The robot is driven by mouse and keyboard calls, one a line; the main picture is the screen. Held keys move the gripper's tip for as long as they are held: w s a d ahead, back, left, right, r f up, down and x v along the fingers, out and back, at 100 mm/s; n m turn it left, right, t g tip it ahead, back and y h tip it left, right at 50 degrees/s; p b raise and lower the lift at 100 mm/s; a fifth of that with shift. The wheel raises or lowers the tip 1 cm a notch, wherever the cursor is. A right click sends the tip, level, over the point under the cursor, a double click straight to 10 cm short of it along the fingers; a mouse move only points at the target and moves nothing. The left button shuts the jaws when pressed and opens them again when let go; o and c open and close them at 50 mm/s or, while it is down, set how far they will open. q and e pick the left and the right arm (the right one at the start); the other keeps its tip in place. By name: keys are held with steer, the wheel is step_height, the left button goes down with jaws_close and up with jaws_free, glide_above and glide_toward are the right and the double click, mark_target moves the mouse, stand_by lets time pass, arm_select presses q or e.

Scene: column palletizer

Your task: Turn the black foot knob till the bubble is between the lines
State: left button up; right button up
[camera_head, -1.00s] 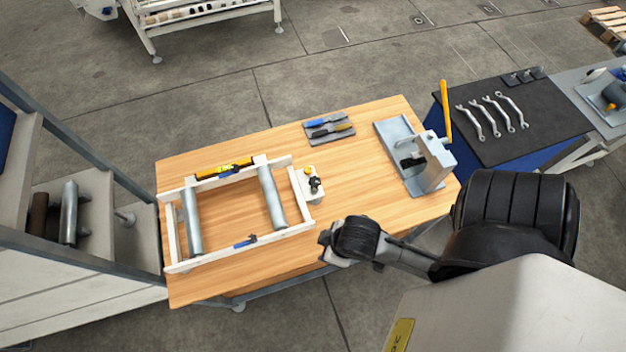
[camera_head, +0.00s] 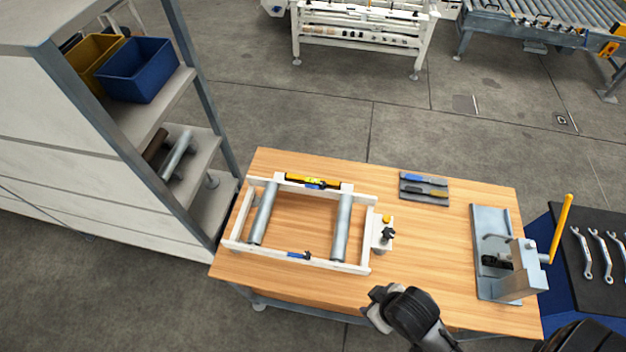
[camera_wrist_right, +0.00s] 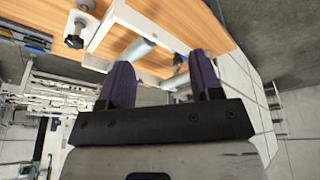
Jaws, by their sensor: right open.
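The black foot knob (camera_head: 388,234) sits on a white bracket at the right end of a white roller frame (camera_head: 300,263). It also shows in the right wrist view (camera_wrist_right: 75,41), at upper left. A yellow spirit level (camera_head: 312,181) lies on the frame's far rail; its bubble is too small to read. My right gripper (camera_head: 376,306) is over the table's front edge, nearer the camera than the knob and apart from it. In the wrist view its two purple-grey fingers (camera_wrist_right: 162,78) are spread with nothing gripped. My left gripper is not in view.
The wooden table (camera_head: 430,270) has clear top right of the knob. A grey clamp fixture with a yellow lever (camera_head: 513,270) stands at its right end. A small tool tray (camera_head: 424,188) lies at the back. A shelf with a blue bin (camera_head: 140,70) stands at left.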

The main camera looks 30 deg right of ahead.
steer(key=shift+o, duration=0.5)
steer(key=shift+o, duration=0.9)
steer(key=shift+w+f, duration=0.1)
